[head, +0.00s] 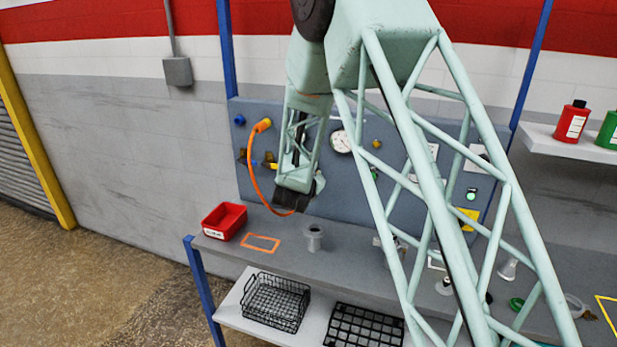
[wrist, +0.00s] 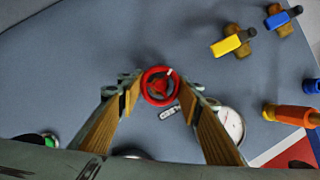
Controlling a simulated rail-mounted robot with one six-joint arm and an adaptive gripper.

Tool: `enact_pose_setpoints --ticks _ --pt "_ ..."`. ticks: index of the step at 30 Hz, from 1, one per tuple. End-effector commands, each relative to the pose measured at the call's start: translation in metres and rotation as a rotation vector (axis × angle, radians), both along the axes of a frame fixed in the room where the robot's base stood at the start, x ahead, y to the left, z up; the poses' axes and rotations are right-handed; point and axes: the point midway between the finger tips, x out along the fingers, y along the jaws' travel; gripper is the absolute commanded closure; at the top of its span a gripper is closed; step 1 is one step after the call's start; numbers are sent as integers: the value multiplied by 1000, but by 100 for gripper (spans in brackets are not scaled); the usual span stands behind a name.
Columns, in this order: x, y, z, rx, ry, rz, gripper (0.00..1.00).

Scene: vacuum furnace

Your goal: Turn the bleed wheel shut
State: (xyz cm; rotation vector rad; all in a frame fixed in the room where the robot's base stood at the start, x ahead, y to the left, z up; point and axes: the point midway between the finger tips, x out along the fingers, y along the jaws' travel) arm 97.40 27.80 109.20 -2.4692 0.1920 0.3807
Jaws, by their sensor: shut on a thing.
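The bleed wheel (wrist: 159,86) is a small red handwheel on the grey-blue panel, seen in the wrist view. My gripper (wrist: 158,93) has its two wood-coloured fingers on either side of the wheel's rim, shut on it. A small label plate (wrist: 169,112) sits just below the wheel. In the head view my arm reaches down in front of the panel (head: 250,112), and the wheel is hidden there.
A round gauge (wrist: 230,125) sits close to the right finger. A yellow-handled valve (wrist: 231,43), a blue-handled valve (wrist: 283,17) and an orange hose fitting (wrist: 291,115) are to the right. Below the panel, the bench holds a red bin (head: 225,221) and a grey flanged piece (head: 314,238).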

Motion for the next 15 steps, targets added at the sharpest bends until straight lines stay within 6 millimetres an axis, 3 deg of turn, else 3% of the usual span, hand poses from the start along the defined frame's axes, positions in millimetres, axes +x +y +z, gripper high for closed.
enact_pose_setpoints --ticks 15 --pt "-1 0 -4 142 -40 1 78"
